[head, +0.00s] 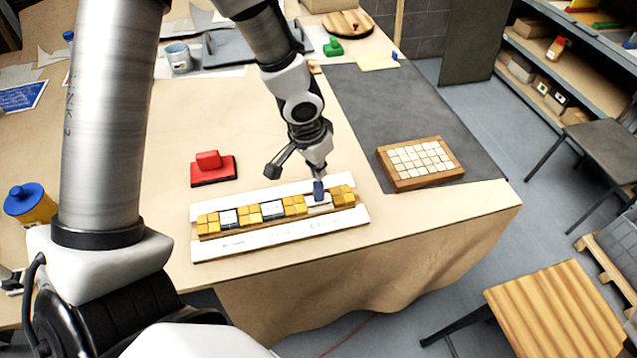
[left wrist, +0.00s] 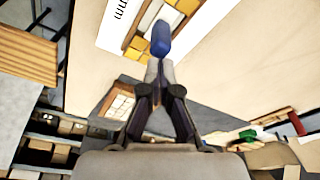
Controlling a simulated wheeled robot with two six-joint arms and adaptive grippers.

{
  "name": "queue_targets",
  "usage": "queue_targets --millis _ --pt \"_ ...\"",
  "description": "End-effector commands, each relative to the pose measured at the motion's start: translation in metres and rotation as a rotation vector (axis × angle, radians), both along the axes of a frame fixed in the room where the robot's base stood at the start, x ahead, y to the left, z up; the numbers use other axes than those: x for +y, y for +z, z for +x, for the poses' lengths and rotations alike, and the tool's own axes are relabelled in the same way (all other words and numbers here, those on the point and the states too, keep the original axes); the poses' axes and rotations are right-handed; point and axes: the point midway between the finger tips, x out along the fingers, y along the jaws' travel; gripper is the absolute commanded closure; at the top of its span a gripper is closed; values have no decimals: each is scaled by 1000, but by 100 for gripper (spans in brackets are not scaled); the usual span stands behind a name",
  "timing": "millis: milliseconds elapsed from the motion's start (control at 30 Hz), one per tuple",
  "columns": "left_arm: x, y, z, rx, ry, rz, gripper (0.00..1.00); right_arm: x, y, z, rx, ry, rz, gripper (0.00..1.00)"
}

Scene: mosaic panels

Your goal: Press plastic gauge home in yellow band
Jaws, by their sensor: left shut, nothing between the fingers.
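The yellow band (head: 208,222) is a row of yellow tiles on a white-edged board near the table's front edge, with patterned white tiles among them. A plastic gauge with a blue handle (head: 319,188) stands in a gap towards the band's right end, on a pale base. Its handle also shows in the left wrist view (left wrist: 160,38). My left gripper (head: 318,173) is shut and empty, with its fingertips at or just above the top of the handle; I cannot tell if they touch. How deep the gauge sits is unclear. My right gripper is out of view.
A red block (head: 212,168) stands behind the board's left part. A wooden tray of pale tiles (head: 420,162) lies to the right on a grey mat (head: 375,100). A blue-lidded yellow jar (head: 28,203) is at far left. Bare table lies between the red block and the mug (head: 179,57).

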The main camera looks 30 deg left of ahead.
Motion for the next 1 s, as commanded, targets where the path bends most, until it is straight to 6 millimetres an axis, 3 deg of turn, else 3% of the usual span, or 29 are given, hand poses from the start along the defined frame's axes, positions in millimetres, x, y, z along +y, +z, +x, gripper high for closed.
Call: queue_targets --millis 1000 --pt "0 -8 0 0 0 0 100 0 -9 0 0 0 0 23"
